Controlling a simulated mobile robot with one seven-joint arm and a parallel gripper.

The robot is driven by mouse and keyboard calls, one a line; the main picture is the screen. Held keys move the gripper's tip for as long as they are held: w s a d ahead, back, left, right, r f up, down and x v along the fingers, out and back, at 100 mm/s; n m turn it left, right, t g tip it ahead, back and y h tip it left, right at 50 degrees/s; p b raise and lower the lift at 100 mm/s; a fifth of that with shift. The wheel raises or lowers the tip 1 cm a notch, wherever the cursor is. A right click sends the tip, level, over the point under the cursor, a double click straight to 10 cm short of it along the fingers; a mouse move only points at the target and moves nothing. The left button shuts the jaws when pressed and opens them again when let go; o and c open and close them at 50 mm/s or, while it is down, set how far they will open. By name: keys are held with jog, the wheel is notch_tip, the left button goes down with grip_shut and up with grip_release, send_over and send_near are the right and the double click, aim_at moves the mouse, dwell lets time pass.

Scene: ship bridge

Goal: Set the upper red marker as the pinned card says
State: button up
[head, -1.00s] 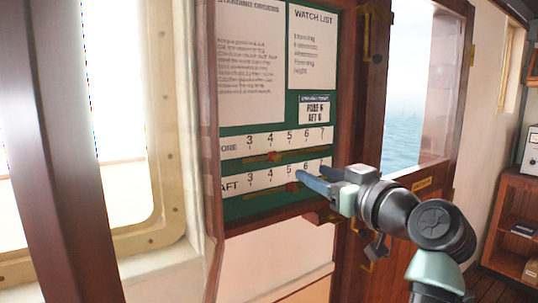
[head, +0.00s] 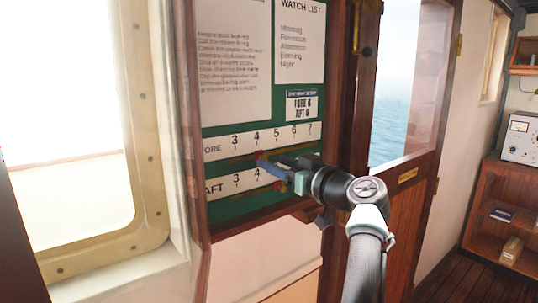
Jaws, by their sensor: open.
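The upper red marker (head: 260,155) sits on the rail under the FORE scale (head: 262,138), close to the 4 and partly hidden by my gripper. The pinned card (head: 302,105) on the green board appears to read FORE 6 and AFT 6, though its digits are blurred. My gripper (head: 260,167) is open, with its blue fingers at the board just below the upper marker. I cannot tell whether they touch or straddle it. The fingers and wrist hide part of the AFT scale (head: 235,181). A lower red marker (head: 280,187) shows just below the fingers.
A watch list (head: 300,40) and a page of orders (head: 234,65) hang above the scales. The board's wooden frame (head: 335,90) stands out at the right. A window (head: 75,130) is at the left, and a wooden shelf (head: 500,220) stands far right.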

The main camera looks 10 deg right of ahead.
aim_at(262, 157)
jog(key=shift+x, duration=1.4)
grip_shut()
dwell(0.6)
